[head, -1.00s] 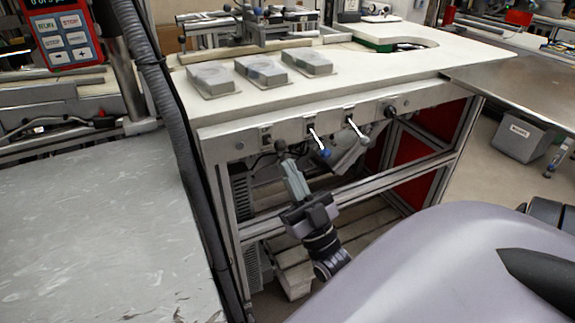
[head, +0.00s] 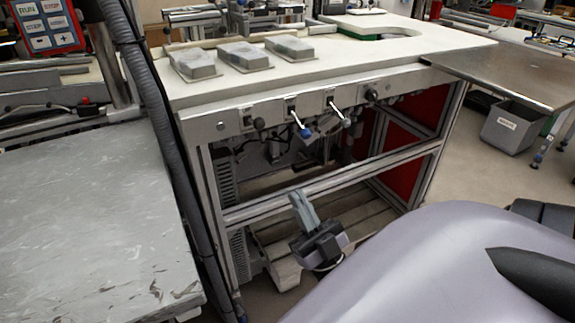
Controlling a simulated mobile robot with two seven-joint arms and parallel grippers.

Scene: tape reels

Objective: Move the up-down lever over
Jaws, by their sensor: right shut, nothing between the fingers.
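A row of small levers is on the front panel (head: 275,108) of the cream-topped table. The left lever (head: 258,123) has a dark knob, the middle lever (head: 304,131) a blue knob and the right lever (head: 347,121) a pale one. The middle and right levers slant down to the right. Their labels are too small to read, so I cannot tell which is the up-down one. My right gripper (head: 298,198) is shut and empty, fingers pointing up, in front of the table frame. It appears well below the levers and apart from them. My left gripper is not in view.
A dark round knob (head: 371,95) sits farther right on the panel. Several grey blocks (head: 243,55) lie on the tabletop. A metal frame rail (head: 320,183) runs behind my right gripper. A grey table (head: 85,220) and a dark hose (head: 160,125) stand at left.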

